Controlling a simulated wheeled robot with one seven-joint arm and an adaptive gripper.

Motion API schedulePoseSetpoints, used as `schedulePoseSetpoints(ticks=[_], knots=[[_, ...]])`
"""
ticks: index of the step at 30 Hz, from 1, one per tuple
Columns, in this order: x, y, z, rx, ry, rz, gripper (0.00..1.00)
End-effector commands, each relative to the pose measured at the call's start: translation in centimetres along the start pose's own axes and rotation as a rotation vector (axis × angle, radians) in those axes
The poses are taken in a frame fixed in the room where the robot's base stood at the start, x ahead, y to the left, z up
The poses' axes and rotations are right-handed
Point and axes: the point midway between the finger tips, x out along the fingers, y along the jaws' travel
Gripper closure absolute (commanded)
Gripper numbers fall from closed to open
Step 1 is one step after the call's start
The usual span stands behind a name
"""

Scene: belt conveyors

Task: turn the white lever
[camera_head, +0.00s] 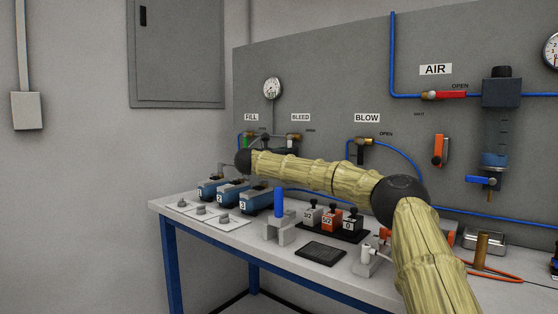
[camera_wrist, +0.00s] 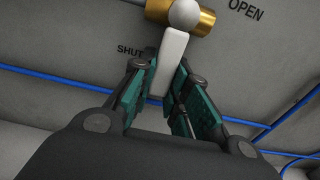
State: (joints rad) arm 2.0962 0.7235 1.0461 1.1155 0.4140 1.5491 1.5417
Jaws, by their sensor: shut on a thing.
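The white lever (camera_wrist: 169,65) hangs from a brass valve (camera_wrist: 206,22) in the wrist view, with a round white knob at its pivot. Its free end points down the picture, just right of the word SHUT. The word OPEN is at the upper right. My gripper (camera_wrist: 166,82) has its two teal-padded fingers on either side of the lever's lower part and is shut on it. In the head view my arm crosses in front of the panel below the BLEED sign (camera_head: 300,117). I cannot make out the white lever there.
A blue pipe (camera_wrist: 60,80) runs along the panel behind my fingers. In the head view a table (camera_head: 290,262) carries blue numbered units (camera_head: 257,203), a blue post (camera_head: 279,202) and a row of switches (camera_head: 331,219) under my arm. A red-handled AIR valve (camera_head: 445,95) is farther right.

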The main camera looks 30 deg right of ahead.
Motion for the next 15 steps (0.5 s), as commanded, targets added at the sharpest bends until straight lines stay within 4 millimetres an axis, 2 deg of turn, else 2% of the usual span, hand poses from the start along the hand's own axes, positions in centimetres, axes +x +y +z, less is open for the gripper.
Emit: schedulePoseSetpoints(ticks=[1, 14, 15], knots=[[0.04, -0.09, -0.45, 0.002, 0.002, -0.001, 1.00], [0.25, -0.31, -0.31, 0.008, 0.002, -0.004, 1.00], [0.24, -0.31, -0.30, 0.009, 0.002, -0.004, 0.82]])
